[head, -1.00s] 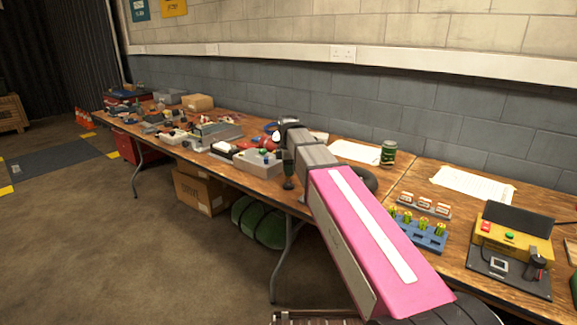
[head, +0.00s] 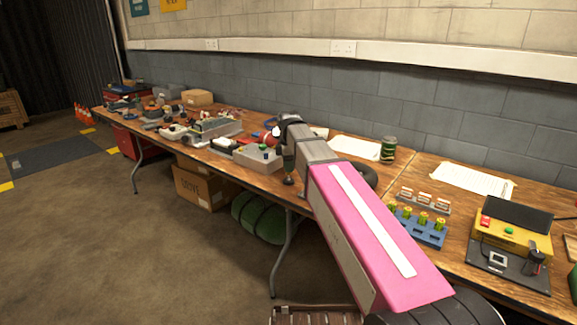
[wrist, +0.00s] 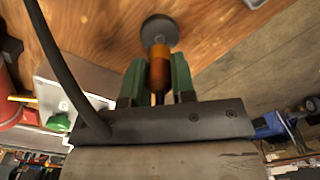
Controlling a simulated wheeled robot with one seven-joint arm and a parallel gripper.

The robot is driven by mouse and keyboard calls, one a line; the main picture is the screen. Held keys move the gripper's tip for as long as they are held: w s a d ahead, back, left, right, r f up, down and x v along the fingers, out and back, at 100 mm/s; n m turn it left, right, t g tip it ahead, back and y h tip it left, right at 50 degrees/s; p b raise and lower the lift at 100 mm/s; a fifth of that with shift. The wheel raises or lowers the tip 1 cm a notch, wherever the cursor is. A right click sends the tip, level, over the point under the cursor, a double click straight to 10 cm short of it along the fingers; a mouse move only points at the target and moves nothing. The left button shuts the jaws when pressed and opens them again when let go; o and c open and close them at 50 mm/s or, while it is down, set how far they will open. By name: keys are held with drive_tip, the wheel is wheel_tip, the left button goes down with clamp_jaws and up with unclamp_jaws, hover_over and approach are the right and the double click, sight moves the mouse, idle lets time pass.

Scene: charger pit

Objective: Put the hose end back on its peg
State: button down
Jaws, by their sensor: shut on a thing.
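My gripper (wrist: 157,85) has green fingers shut on an orange-brown cylinder, which looks like the hose end (wrist: 160,72). Beyond it, toward the wooden bench top, is a dark grey disc (wrist: 160,30); I cannot tell whether the disc is part of the held piece or a separate peg. A black hose (wrist: 62,70) curves down the left of the wrist view to my gripper's body. In the head view my gripper (head: 289,165) points down at the bench's front edge, and the hose end is too small to make out. No peg is clearly identifiable.
A grey box with a green button (head: 260,158) stands just left of my gripper. A dark ring (head: 368,174) lies partly behind my arm.

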drive_tip(key=shift+f, duration=1.35)
drive_tip(key=c, duration=0.9)
unclamp_jaws()
drive_tip(key=shift+o, duration=0.2)
wheel_tip(320, 180, up, 11)
drive_tip(key=shift+f, duration=0.1)
